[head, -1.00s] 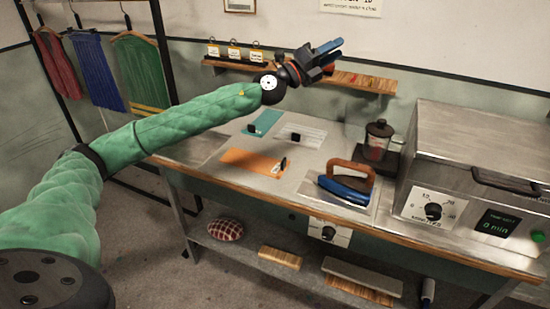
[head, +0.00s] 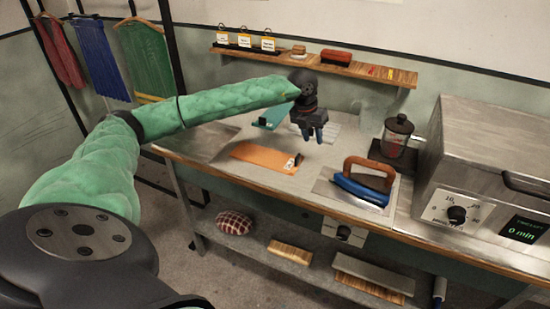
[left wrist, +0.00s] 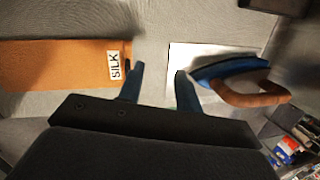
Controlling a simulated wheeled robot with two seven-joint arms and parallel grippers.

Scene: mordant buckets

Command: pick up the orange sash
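The orange sash (head: 262,157) lies flat on the worktable, left of the iron, with a dark clip and a small label at its right end. In the left wrist view the orange sash (left wrist: 60,62) is at the left, and its label reads SILK. My left gripper (head: 313,138) points down above the table, to the right of and apart from the sash. In the left wrist view its two blue fingers (left wrist: 158,85) are spread with nothing between them. My right gripper is not in view.
A blue iron with a brown handle (head: 364,184) stands on a pale plate close right. A teal sash (head: 272,117) and a whitish one (head: 325,131) lie behind. A jar (head: 397,134) and a metal timer box (head: 490,150) stand right. A shelf (head: 330,69) runs along the wall.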

